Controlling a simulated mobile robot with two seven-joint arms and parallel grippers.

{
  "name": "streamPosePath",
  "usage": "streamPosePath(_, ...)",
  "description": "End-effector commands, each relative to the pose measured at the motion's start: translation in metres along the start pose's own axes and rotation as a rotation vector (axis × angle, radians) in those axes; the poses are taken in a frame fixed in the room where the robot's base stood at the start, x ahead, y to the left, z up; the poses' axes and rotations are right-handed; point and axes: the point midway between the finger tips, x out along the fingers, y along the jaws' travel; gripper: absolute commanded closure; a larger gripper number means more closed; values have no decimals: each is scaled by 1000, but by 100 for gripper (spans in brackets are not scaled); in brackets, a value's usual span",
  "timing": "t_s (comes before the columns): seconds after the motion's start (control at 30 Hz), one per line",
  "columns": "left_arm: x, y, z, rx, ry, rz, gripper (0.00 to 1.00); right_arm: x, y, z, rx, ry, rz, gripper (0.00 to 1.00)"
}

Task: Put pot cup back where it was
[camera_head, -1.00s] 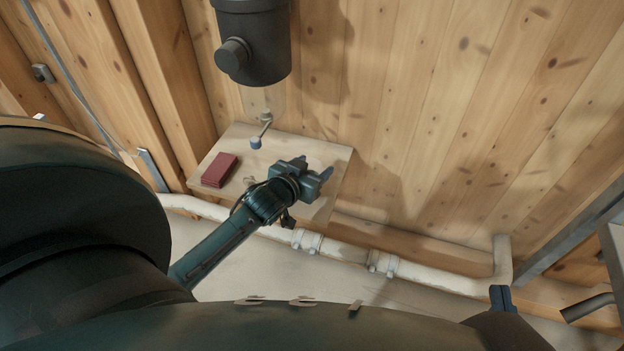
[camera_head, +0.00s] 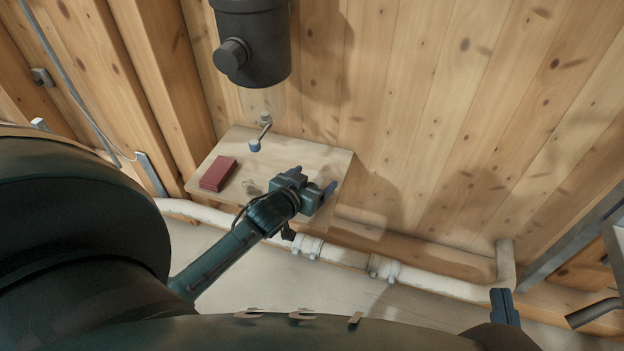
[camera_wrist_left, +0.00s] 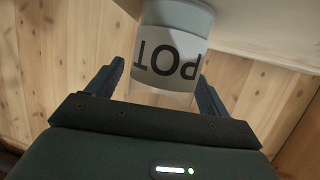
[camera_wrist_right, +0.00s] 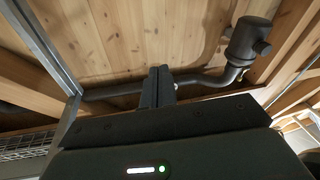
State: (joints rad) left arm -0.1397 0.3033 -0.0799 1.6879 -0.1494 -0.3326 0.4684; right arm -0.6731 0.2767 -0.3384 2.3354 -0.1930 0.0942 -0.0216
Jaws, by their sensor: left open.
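The pot cup (camera_wrist_left: 172,55) shows in the left wrist view as a pale cylinder with a band reading POT upside down. It is at the shelf surface, just ahead of and between the spread fingers of my left gripper (camera_wrist_left: 158,85). The gripper is open, and I see no grip on the cup. In the head view my left gripper (camera_head: 316,184) is over the right part of the wooden shelf (camera_head: 322,158), and the cup is not visible there. My right gripper (camera_head: 503,306) is shut and empty, far to the right; it also shows in the right wrist view (camera_wrist_right: 158,88).
A red block (camera_head: 218,174) lies on the shelf's left part. A small lever with a blue-grey knob (camera_head: 254,146) hangs over the shelf's back edge, below a dark cylindrical vessel (camera_head: 252,45). A white pipe (camera_head: 345,256) runs along the wall below the shelf.

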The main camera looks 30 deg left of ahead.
Motion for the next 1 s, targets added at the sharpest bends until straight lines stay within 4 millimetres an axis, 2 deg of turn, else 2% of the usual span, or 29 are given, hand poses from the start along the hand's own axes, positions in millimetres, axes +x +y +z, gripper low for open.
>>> streamPosePath(0.13, -2, 0, -4, 1, 1, 0, 20, 0, 0, -2, -2, 0, 0, 100)
streamPosePath(0.23, -14, 0, -4, -1, -3, 0, 20, 1, 2, -6, -4, -6, 0, 100)
streamPosePath(0.33, -33, 0, -5, -1, -3, 0, 20, 2, 4, -9, -7, -28, 2, 100)
streamPosePath(0.5, -72, 0, -5, -2, -4, 0, 20, 0, 12, -1, 27, -142, 28, 100)
streamPosePath(0.7, -106, 0, -4, -1, -2, 0, 20, -2, 15, 1, 52, -217, 32, 100)
streamPosePath(0.83, -118, 0, -4, -1, -1, -2, 20, -3, 15, 3, 60, -242, 32, 100)
streamPosePath(1.0, -121, 0, -3, 0, 1, -1, 20, -4, 15, 4, 64, -252, 31, 100)
